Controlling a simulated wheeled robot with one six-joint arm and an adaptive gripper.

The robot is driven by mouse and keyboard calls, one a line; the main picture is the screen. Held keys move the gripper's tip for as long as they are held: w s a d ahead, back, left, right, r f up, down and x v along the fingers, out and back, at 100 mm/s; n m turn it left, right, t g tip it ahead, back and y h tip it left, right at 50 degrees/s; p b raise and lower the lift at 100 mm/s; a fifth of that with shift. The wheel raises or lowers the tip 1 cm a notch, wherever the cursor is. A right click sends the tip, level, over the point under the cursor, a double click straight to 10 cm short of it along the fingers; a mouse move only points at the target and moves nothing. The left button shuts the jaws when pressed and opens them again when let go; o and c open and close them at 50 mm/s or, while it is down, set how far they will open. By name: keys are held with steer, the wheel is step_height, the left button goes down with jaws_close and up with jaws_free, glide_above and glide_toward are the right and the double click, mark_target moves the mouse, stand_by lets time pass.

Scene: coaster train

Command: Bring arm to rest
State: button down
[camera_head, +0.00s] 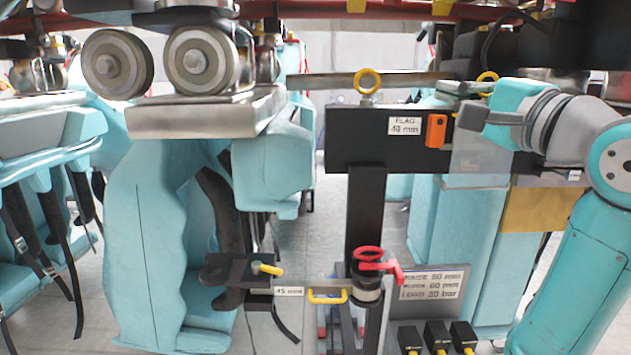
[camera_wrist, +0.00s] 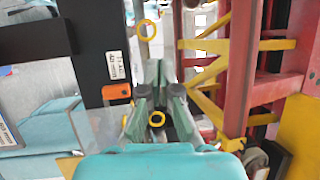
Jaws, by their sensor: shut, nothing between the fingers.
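My gripper (camera_head: 466,100) shows in the head view at the upper right, at the end of my teal arm. It is by the right end of a black beam and beside a small orange block (camera_head: 437,130). In the wrist view my gripper (camera_wrist: 158,68) has its fingers closed together, with nothing seen held. The orange block (camera_wrist: 116,91) lies left of the fingers there. A yellow ring (camera_wrist: 146,30) shows beyond the fingertips. The exact gap between fingers and beam cannot be told.
The black beam (camera_head: 345,139) on a post carries a "FLAG" label and a yellow ring (camera_head: 367,80). Below stand a red handle (camera_head: 368,254) and a yellow handle (camera_head: 328,296). Teal train seats and wheels (camera_head: 200,60) fill the left. Red and yellow framework (camera_wrist: 243,70) is close on the right.

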steer(key=w+f+h, duration=0.1)
steer(key=w+f, duration=0.1)
steer(key=f, duration=1)
steer(key=w+f+h, duration=0.2)
steer(key=f, duration=1)
steer(key=s+f+n+h, duration=0.15)
steer(key=s+f, duration=0.35)
steer(key=f, duration=0.6)
steer(key=s+f+h, duration=0.2)
steer(key=s+f, duration=0.3)
steer(key=f, duration=0.6)
steer(key=s+f+n+g+h, duration=0.1)
steer(key=s+f+n, duration=0.1)
steer(key=s+f, duration=0.6)
steer(key=s+f+n+g+h, duration=0.1)
steer(key=s+f+n, duration=0.3)
steer(key=s, duration=0.6)
steer(key=s+f+n+g, duration=0.1)
steer(key=s+n, duration=0.5)
steer(key=s, duration=1.5)
steer(key=shift+s+a+f+y, duration=0.25)
steer(key=shift+a+f+y, duration=0.05)
steer(key=shift+a+y, duration=0.05)
